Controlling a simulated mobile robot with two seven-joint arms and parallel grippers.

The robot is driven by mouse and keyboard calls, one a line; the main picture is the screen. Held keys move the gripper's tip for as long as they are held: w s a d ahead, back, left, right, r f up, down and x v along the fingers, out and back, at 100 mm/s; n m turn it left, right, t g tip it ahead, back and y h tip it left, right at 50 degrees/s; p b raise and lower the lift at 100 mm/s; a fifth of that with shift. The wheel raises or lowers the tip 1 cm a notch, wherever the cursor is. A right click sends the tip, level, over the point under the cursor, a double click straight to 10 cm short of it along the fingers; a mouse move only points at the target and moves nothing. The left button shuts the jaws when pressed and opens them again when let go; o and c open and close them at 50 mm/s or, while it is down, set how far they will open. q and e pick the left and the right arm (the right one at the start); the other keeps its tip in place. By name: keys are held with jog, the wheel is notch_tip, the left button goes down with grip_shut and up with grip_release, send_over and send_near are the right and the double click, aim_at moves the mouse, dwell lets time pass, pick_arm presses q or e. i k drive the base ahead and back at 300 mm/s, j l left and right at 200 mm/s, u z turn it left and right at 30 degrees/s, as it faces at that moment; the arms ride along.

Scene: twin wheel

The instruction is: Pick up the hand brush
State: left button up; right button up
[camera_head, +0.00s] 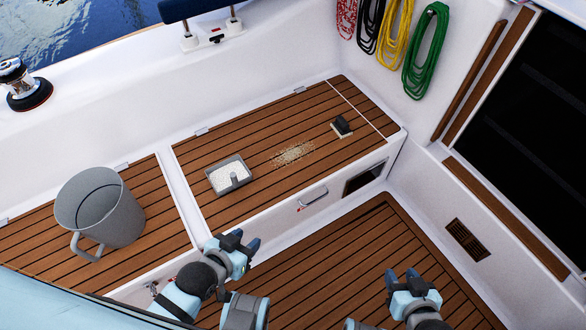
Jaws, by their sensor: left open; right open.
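The hand brush (342,126) is small, with a dark handle block and a pale lower part. It sits on the wooden bench top toward its right end, in the head view. My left gripper (245,241) is open and empty, in front of the bench and well to the left of the brush. My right gripper (403,275) is open and empty over the cockpit floor, below and to the right of the brush. Neither gripper touches anything.
Pale crumbs (293,153) lie scattered left of the brush. A grey dustpan (222,189) holding white material sits further left. A grey bucket (119,222) stands on the left bench. The bench front (288,213) has a handle. Coiled ropes (425,50) hang behind.

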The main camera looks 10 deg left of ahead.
aim_at(342, 126)
jog(key=i+l+z, duration=0.15)
jog(key=i+l, duration=1.2)
